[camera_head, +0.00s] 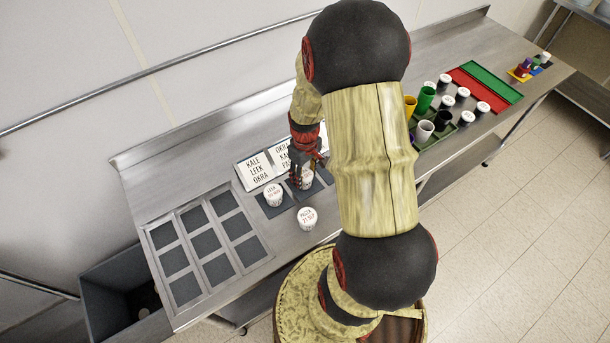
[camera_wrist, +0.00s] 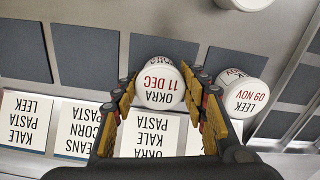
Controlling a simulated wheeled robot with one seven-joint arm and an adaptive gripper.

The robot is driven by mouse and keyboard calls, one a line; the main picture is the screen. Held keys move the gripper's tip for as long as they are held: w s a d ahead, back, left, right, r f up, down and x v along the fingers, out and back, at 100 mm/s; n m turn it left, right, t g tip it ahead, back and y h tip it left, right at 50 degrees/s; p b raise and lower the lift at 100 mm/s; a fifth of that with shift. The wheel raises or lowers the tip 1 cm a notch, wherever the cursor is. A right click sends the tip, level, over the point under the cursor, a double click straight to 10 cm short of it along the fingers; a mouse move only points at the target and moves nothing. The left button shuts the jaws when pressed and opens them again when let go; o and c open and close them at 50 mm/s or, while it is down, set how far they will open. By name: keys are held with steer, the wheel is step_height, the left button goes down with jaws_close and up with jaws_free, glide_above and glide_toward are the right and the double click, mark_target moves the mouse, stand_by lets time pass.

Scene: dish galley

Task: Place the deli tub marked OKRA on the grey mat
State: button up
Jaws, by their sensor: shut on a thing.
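The white deli tub marked OKRA 11 DEC (camera_wrist: 157,86) is between the fingers of my gripper (camera_wrist: 162,92), which is shut on it. In the head view my gripper (camera_head: 307,172) holds the tub (camera_head: 307,182), partly hidden by the fingers, over a dark grey mat (camera_head: 313,190). That mat (camera_wrist: 165,48) shows behind the tub in the wrist view. I cannot tell whether the tub's base touches it. A tub marked LEEK 09 NOV (camera_wrist: 240,95) stands close beside, on the neighbouring mat (camera_head: 265,208). A PASTA tub (camera_head: 307,218) stands on bare steel in front.
Label cards, including one reading KALE, LEEK, OKRA (camera_head: 258,169), lie behind the mats. A tray of dark squares (camera_head: 205,243) lies at left. A green tray with cups (camera_head: 430,140), several tubs, and red (camera_head: 490,95) and green mats (camera_head: 495,80) are at right.

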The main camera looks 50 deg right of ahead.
mark_target(305, 175)
steer(key=shift+f, duration=0.1)
steer(key=shift+f, duration=0.15)
steer(key=o, duration=1.1)
steer(key=shift+o, duration=0.5)
steer(key=w+a+r+p, duration=0.1)
steer(key=a+r, duration=0.1)
steer(key=r, duration=0.7)
steer(key=a+r+p, duration=0.1)
steer(key=a+r, duration=0.1)
steer(key=r, duration=0.7)
steer(key=s+a+r+t, duration=0.2)
steer(key=s+a+r, duration=0.2)
steer(key=a+r, duration=0.4)
steer(key=s+a+r+t, duration=0.3)
steer(key=s+a+r, duration=0.1)
steer(key=a+r, duration=0.4)
steer(key=a, duration=0.2)
steer(key=shift+s+a+t, duration=0.15)
steer(key=shift+a+t, duration=0.15)
steer(key=shift+a, duration=0.05)
